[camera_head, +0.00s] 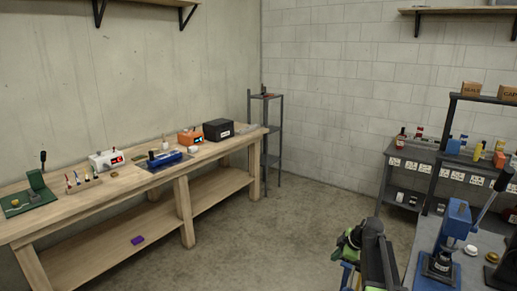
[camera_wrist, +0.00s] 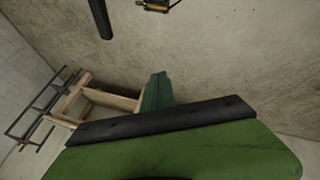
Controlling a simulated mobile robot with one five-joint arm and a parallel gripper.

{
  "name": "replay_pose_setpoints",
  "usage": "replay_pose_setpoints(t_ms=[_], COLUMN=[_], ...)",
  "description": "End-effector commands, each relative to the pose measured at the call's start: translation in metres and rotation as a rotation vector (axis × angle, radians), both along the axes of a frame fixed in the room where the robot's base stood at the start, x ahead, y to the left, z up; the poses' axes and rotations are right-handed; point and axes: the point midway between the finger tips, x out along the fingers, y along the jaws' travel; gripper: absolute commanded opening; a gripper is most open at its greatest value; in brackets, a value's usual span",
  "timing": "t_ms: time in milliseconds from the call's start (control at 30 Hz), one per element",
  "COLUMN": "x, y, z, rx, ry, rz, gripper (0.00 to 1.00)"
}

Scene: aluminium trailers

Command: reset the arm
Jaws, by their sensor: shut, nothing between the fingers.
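My gripper (camera_head: 350,240) shows at the lower right of the head view, green and black, in front of bare floor. It is shut and holds nothing. It is apart from the workbench and the metal tables. In the wrist view its green and black parts (camera_wrist: 165,130) fill the lower half. Past them that view shows a concrete wall, tilted, and part of a wooden bench frame (camera_wrist: 105,98).
A wooden workbench (camera_head: 215,150) with several tools and boxes runs along the left wall. A narrow metal rack (camera_head: 265,130) stands in the corner. At right are grey shelving (camera_head: 412,152) and a table with a blue press (camera_head: 455,225). The middle floor is clear.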

Motion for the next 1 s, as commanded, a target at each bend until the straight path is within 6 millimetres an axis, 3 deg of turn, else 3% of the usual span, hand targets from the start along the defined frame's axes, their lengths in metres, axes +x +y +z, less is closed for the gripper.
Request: replay_pose_setpoints(t_ms=[33,100,200,300,400,533,700,1000], x=[-0.015,-0.036,-0.077,-0.128,-0.167,-0.198,-0.205,-0.204], y=[0.047,0.1,0.161,0.198,0.196,0.176,0.17,0.17], z=[-0.004,-0.009,-0.017,-0.025,-0.029,-0.031,-0.031,-0.031], rx=[0.005,0.01,0.011,-0.002,-0.009,-0.004,0.029,0.044], ry=[0.041,0.112,0.228,0.35,0.441,0.51,0.547,0.549], rz=[0.013,-0.011,-0.102,-0.291,-0.551,-0.897,-1.167,-1.208], gripper=[0.0,0.0,0.0,0.0,0.0,0.0,0.0,0.0])
